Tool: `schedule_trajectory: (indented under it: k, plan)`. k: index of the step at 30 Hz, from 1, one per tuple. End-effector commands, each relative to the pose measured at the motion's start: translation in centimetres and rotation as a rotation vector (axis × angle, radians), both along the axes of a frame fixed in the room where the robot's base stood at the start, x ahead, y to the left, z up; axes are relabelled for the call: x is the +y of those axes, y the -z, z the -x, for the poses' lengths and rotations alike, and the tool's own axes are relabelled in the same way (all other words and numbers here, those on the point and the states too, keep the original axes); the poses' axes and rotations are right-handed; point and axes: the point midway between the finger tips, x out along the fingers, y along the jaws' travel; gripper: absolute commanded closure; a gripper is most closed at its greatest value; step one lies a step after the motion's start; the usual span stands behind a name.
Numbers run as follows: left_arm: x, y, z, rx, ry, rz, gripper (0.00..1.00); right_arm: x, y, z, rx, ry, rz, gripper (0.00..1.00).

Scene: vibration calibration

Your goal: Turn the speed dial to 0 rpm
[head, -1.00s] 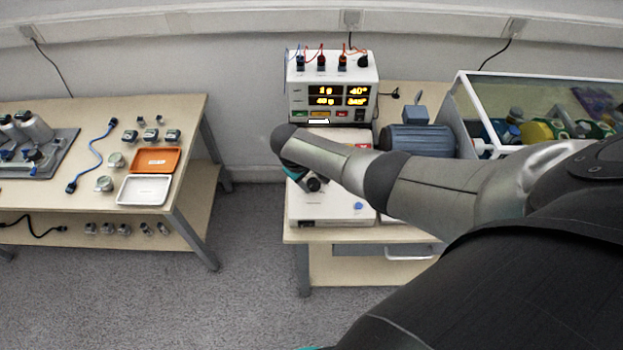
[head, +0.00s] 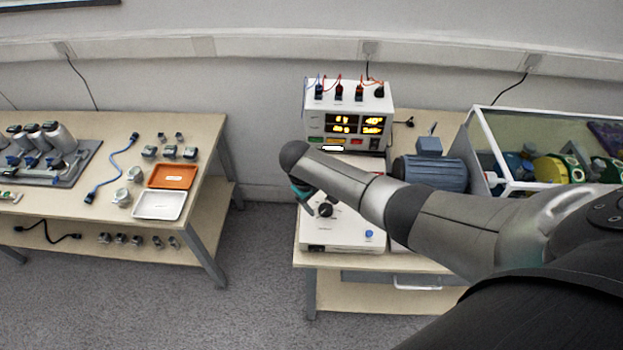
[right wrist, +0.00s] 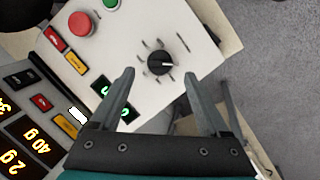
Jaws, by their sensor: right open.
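The speed dial (right wrist: 161,64) is a black round knob with a white pointer mark, on the top of a white control box (right wrist: 138,113). Tick marks ring it in the right wrist view. In the head view the dial (head: 326,210) shows just below and right of my right gripper (head: 303,190), on the box's front part (head: 340,232). In the right wrist view my right gripper (right wrist: 158,92) is open and empty. Its two fingers point toward the dial, which lies beyond and between their tips, apart from them. My left gripper is not in view.
A red button (right wrist: 83,25) and a green one (right wrist: 110,3) sit on the box near the dial. A meter unit with lit displays (head: 357,124) stands behind. A blue motor (head: 430,172) and a glass-walled case (head: 548,188) are to the right. A second table (head: 205,150) stands left, across open floor.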

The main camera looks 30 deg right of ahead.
Motion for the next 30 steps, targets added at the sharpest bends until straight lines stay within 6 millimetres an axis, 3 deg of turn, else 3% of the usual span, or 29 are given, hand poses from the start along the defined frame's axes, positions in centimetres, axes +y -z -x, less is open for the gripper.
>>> schedule_trajectory:
  k: [12, 18, 30]
  plan:
    - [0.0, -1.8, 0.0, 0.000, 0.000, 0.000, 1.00, 2.2, -7.0, 0.4, -0.003, -0.001, -0.001, 0.21]
    - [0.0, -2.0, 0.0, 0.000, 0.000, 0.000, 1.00, 3.0, -9.4, 0.6, -0.001, 0.000, 0.000, 0.21]
    - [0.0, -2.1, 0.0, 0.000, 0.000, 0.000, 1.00, 3.4, -10.6, 0.7, 0.001, 0.000, 0.001, 0.21]
